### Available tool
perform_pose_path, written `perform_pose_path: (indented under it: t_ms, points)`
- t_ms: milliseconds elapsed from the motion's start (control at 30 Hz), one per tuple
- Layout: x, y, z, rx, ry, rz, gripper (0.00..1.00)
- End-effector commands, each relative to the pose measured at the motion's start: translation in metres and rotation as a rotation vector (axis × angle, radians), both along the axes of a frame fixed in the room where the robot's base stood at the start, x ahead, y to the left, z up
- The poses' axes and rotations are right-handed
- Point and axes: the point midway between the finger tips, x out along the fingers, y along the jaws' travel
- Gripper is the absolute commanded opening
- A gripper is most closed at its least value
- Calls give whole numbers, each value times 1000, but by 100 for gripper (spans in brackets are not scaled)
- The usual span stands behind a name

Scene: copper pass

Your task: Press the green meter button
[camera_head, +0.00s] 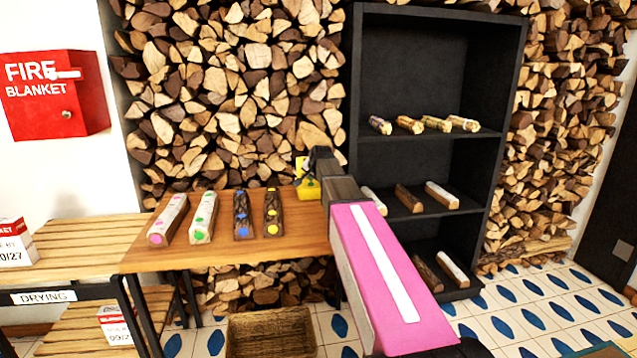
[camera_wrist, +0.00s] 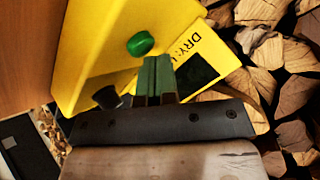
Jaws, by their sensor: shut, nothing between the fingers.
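The yellow meter (camera_head: 308,191) stands at the back of the wooden table, partly hidden by my gripper. In the wrist view the meter (camera_wrist: 85,45) fills the upper left, with a round green button (camera_wrist: 140,43) on its face. A dark display and the letters "DRY" are to the right of the button. A black knob (camera_wrist: 107,97) is lower left of it. My gripper (camera_wrist: 155,62) is shut and empty, its fingertips just below and right of the green button in the picture. I cannot tell whether they touch the meter.
Several split logs with coloured dots, one here (camera_head: 203,218), lie on the table (camera_head: 220,258) left of the meter. A black shelf (camera_head: 430,65) with more logs stands at right. Stacked firewood (camera_head: 230,80) lies behind.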

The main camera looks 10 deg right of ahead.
Motion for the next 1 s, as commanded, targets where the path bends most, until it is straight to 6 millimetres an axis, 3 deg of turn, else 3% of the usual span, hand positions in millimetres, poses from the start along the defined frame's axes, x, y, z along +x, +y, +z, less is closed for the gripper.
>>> perform_pose_path:
  t_ms: [433, 1000]
  points:
    - [0, 0, -4, 0, 1, 1, 0]
    - [0, 0, 6, 0, 0, 0, 0]
